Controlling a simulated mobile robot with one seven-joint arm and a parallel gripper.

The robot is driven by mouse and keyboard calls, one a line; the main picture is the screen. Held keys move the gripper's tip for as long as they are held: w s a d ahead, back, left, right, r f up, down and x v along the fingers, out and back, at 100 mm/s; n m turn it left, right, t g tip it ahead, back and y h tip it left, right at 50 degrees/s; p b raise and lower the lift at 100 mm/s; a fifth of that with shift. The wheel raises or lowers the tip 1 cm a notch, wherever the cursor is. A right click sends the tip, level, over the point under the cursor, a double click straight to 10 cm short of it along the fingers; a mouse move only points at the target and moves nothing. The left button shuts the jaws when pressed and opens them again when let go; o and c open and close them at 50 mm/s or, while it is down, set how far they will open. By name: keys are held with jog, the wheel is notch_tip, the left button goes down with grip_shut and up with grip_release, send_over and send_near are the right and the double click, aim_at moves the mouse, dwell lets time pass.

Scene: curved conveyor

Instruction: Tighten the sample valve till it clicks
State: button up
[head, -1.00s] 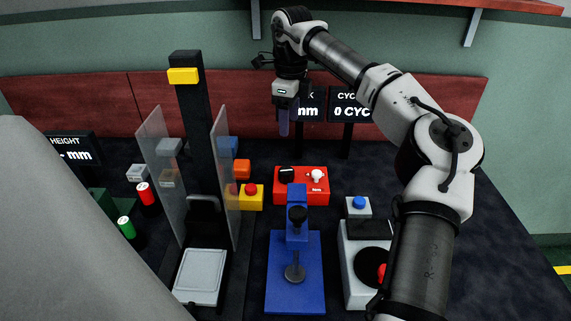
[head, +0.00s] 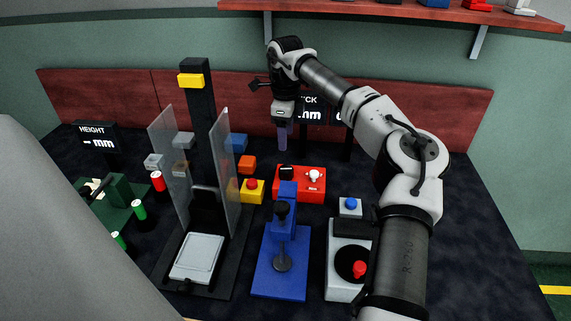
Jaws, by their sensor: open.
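I cannot single out a sample valve for certain. A red box (head: 312,190) on the table carries a black knob (head: 287,172) and a white knob (head: 315,175) on top. My gripper (head: 282,137) hangs pointing down above and behind the red box, well clear of it, with nothing seen between its fingers. Its fingers look close together from this side, and the gap between them is hard to make out.
A blue press-like stand (head: 281,265) is in front of the red box. A white unit with a red knob (head: 360,268) stands right of it, near my arm. A tall black frame with clear side panels (head: 228,160) stands left. A shelf (head: 400,10) overhangs the back wall.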

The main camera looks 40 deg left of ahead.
aim_at(286, 169)
notch_tip(286, 169, down, 11)
jog(key=shift+r+p, duration=0.1)
jog(key=shift+p, duration=0.65)
jog(key=c, duration=1)
jog(key=shift+m, duration=2)
jog(key=o, duration=1)
jog(key=shift+r, duration=0.1)
notch_tip(286, 169, up, 14)
jog(key=b, duration=0.2)
jog(key=shift+f, duration=0.2)
